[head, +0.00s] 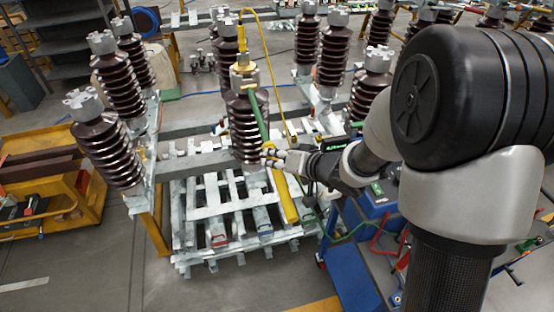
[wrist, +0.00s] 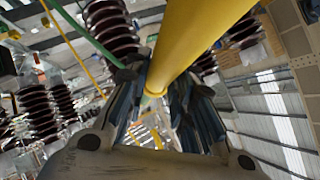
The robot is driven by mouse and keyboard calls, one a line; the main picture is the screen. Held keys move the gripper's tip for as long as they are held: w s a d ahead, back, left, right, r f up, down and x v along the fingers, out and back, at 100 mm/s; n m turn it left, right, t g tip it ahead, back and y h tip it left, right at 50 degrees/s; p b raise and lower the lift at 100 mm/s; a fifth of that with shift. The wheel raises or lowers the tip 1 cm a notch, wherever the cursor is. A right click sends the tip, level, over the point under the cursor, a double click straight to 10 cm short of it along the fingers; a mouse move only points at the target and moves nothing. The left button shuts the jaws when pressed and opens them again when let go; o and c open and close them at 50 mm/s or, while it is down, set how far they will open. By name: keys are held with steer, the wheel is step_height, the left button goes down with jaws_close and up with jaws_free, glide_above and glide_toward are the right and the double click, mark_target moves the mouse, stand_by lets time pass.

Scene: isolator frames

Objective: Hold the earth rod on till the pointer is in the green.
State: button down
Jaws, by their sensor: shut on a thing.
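The earth rod shows as a thick yellow length (head: 285,195) slanting down from my gripper (head: 272,157) in the head view. It runs large across the wrist view (wrist: 200,40). My gripper (wrist: 155,95) is shut on it, beside the lower part of the middle brown insulator (head: 243,125). A green length (head: 257,112) runs from near the jaws up to the metal fitting (head: 243,75) on that insulator; I cannot tell how it joins the rod. The rod's contact at the top is too small to judge. I cannot make out a pointer or green band in either view.
Brown insulators stand left (head: 105,150) and behind, on grey steel beams. A yellow cable (head: 268,65) loops over the middle insulator. A slatted pallet (head: 235,220) lies below. A yellow cart (head: 60,190) is at left, and a blue box (head: 372,203) stands beneath my arm.

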mark_target(284, 184)
steer(key=shift+w+a, duration=0.15)
steer(key=shift+w, duration=0.3)
steer(key=shift+w+r, duration=0.1)
steer(key=shift+r, duration=0.15)
stand_by(2.5)
stand_by(0.5)
steer(key=shift+s+d+f+p, duration=0.15)
steer(key=shift+s+d, duration=0.3)
steer(key=shift+s, duration=1.15)
steer(key=shift+s+d+p, duration=0.1)
steer(key=shift+s+d, duration=0.4)
steer(key=shift+s, duration=1.15)
steer(key=shift+s+d+f+p, duration=0.15)
steer(key=shift+s+d, duration=0.3)
steer(key=shift+s, duration=1.15)
steer(key=shift+r, duration=0.1)
